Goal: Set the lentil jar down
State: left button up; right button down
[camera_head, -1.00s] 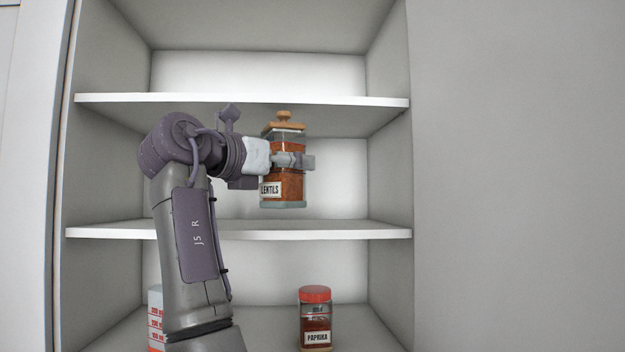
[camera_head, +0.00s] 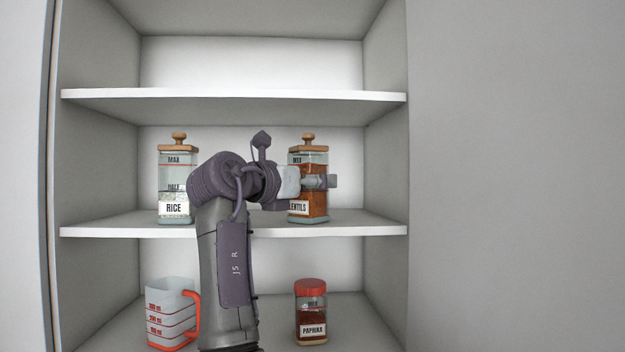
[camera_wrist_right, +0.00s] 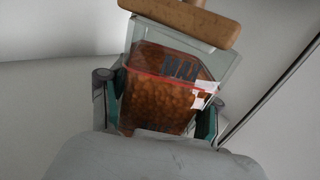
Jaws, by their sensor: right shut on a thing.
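The lentil jar (camera_head: 316,204) is a clear square jar of orange lentils with a wooden lid, a LENTILS label and a grey-green base. My right gripper (camera_head: 318,182) is shut around its middle, coming from the left. The jar is upright at the right part of the middle shelf (camera_head: 270,229), its base about level with the rice jar's base. I cannot tell whether it touches the shelf. In the right wrist view the jar (camera_wrist_right: 160,100) sits between both fingers, and its lower part is hidden. My left gripper is not in view.
A rice jar (camera_head: 173,190) stands on the middle shelf at the left, partly beside my arm. On the lower shelf are a measuring jug (camera_head: 168,312) with a red handle and a paprika jar (camera_head: 311,315). The top shelf (camera_head: 235,94) shows empty.

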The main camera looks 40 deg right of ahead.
jog(key=shift+r, duration=0.1)
jog(key=shift+c, duration=0.7)
grip_release()
jog(key=shift+s, duration=0.1)
jog(key=shift+a, duration=0.1)
jog(key=shift+a+f+b, duration=0.2)
jog(key=shift+a+b, duration=0.1)
jog(key=shift+b, duration=0.05)
jog(key=b+v, duration=0.4)
jog(key=v, duration=0.7)
jog(key=shift+a+b, duration=0.2)
jog(key=shift+b, duration=0.15)
